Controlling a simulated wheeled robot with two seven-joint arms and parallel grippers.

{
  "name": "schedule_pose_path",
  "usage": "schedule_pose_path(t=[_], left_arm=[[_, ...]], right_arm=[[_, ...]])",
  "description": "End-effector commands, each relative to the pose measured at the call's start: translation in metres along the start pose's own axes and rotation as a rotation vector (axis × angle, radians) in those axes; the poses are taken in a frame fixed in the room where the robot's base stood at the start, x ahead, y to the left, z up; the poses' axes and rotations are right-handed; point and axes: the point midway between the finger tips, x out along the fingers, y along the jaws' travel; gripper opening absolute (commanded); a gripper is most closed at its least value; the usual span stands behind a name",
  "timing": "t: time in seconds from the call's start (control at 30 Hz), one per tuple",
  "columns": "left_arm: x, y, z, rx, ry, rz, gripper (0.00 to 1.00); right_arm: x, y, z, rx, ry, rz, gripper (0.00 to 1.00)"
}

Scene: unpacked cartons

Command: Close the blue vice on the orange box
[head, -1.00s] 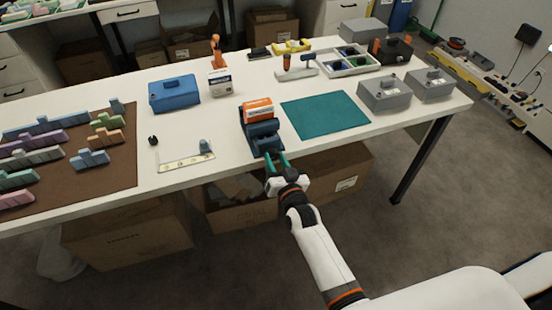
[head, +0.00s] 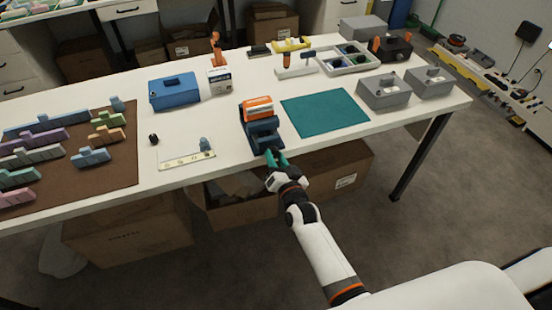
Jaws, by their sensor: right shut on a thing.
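The blue vice (head: 263,135) stands at the front edge of the white table. The orange box (head: 258,107), orange with a white band, sits in the vice's upper part, towards its far end. I cannot tell whether the jaws touch both its sides. My right gripper (head: 276,158) comes from below at the table's front edge. Its green fingers are closed together at the vice's near end, where the handle is; the gripped part is hidden by the fingers. My left gripper is not in view.
A teal mat (head: 325,113) lies right of the vice. A white plate with a small blue-grey part (head: 205,144) lies to the left. A blue toolbox (head: 174,92) and grey boxes (head: 384,91) stand further off. Open cartons (head: 240,205) are under the table.

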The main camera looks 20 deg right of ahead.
Motion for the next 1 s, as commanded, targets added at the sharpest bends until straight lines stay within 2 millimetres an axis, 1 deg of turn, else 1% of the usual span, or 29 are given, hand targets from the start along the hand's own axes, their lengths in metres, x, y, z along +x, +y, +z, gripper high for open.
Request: schedule_pose_path(t=[0.07, 0.1, 0.17, 0.2, 0.47, 0.57, 0.67, 1.0], left_arm=[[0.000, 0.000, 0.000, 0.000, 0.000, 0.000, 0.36], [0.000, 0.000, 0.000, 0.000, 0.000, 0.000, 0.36], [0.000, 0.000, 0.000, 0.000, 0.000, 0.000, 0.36], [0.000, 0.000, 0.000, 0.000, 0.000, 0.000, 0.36], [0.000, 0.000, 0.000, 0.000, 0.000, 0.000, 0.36], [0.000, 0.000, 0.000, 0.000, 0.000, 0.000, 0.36], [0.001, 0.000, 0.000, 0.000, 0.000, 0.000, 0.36], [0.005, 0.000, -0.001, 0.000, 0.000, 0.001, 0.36]], right_arm=[[-0.001, -0.001, -0.003, -0.001, 0.006, -0.003, 0.11], [-0.001, -0.001, -0.003, -0.001, 0.006, -0.003, 0.38], [-0.001, -0.001, -0.003, -0.001, 0.006, -0.003, 0.48], [-0.001, -0.001, -0.002, -0.001, 0.005, -0.002, 0.55], [-0.001, 0.000, -0.001, -0.001, 0.002, -0.001, 0.55], [-0.005, -0.001, -0.001, -0.001, 0.002, -0.001, 0.55], [-0.017, -0.001, -0.002, -0.001, 0.003, -0.002, 0.55], [-0.088, -0.001, -0.003, -0.001, 0.005, -0.002, 0.55]])
